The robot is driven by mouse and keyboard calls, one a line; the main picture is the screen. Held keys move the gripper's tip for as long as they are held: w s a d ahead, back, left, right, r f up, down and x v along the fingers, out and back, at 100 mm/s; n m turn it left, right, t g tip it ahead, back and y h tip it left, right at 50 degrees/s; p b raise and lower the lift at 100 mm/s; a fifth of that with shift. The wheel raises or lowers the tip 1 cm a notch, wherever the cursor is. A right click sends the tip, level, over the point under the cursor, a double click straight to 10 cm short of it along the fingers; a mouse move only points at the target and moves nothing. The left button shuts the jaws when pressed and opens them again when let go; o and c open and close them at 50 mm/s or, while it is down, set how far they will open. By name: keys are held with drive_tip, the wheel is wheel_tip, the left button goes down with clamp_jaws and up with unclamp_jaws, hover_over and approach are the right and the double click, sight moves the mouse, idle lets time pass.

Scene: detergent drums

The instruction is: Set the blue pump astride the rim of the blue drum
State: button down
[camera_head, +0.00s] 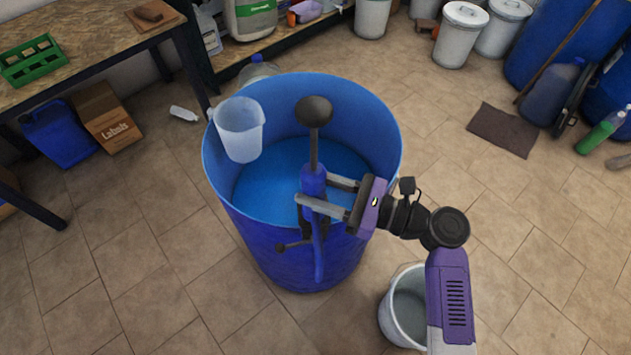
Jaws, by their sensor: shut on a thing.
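The blue drum (268,251) stands open on the tiled floor in the middle of the view, with blue liquid inside. The blue pump (315,182) is upright at the drum's near side, with a black knob on top and a dark clamp with a side screw lower down. My gripper (315,194) is shut on the pump's body, reaching in from the right. The pump's lower part overlaps the near rim and outer wall in the picture. I cannot tell whether the clamp straddles the rim or touches it.
A translucent jug (241,130) is at the drum's left rim. A white bucket (404,308) stands right of the drum under my arm. A wooden table (80,62) is at the left. A dark mat (503,130) lies right. Open floor surrounds the drum.

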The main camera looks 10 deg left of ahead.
drive_tip(key=shift+f+b, duration=1.15)
drive_tip(key=shift+f, duration=1.15)
drive_tip(key=c, duration=0.8)
unclamp_jaws()
drive_tip(key=shift+c, duration=0.2)
drive_tip(key=shift+o, duration=0.5)
drive_tip(key=shift+f, duration=0.2)
drive_tip(key=v, duration=0.8)
drive_tip(key=shift+b, duration=0.4)
